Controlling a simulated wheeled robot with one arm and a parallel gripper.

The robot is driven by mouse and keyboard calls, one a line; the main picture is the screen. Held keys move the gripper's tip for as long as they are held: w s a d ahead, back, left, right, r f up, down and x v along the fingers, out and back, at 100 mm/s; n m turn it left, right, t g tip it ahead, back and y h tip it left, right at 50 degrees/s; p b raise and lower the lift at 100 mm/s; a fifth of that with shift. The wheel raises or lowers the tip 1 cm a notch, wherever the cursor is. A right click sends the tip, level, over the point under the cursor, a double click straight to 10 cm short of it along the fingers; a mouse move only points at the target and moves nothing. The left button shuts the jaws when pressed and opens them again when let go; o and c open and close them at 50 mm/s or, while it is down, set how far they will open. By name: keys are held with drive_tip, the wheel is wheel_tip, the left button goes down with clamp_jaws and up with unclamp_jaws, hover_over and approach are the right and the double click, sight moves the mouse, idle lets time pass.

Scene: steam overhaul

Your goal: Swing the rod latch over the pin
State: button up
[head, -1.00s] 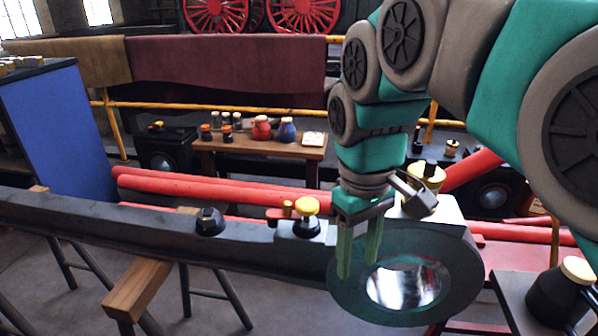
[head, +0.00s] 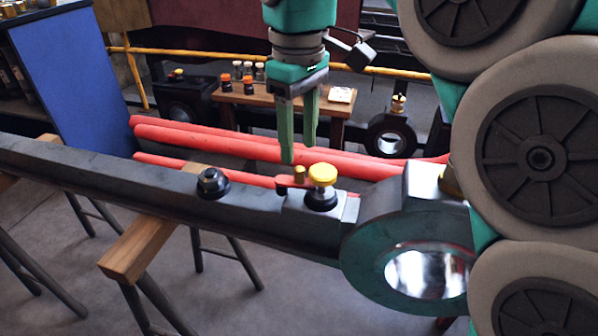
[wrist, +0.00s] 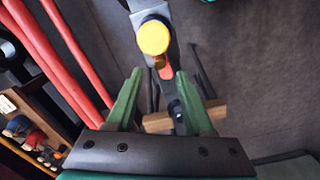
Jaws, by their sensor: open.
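The dark steel rod (head: 110,165) runs across the head view to a big round eye (head: 365,270). On a raised block near the eye stands a yellow-capped black post (head: 322,175). A small red latch arm (head: 289,184) with a brass peg (head: 299,173) lies to the left of the post. My gripper (head: 298,155) points down, open and empty, its tips just above and behind the latch. In the wrist view, the yellow cap (wrist: 154,37) and red latch (wrist: 165,68) show beyond and between the open fingers (wrist: 160,75). I cannot tell which part is the pin.
A black hex nut (head: 212,185) sits on the rod to the left. A wooden trestle beam (head: 150,245) supports the rod. Red bars (head: 230,143) lie behind it. A small bench (head: 232,99) with jars and a yellow rail are farther back.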

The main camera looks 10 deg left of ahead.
sight(299, 169)
wheel_tip(299, 169, down, 5)
idle(0.3)
clamp_jaws()
idle(0.4)
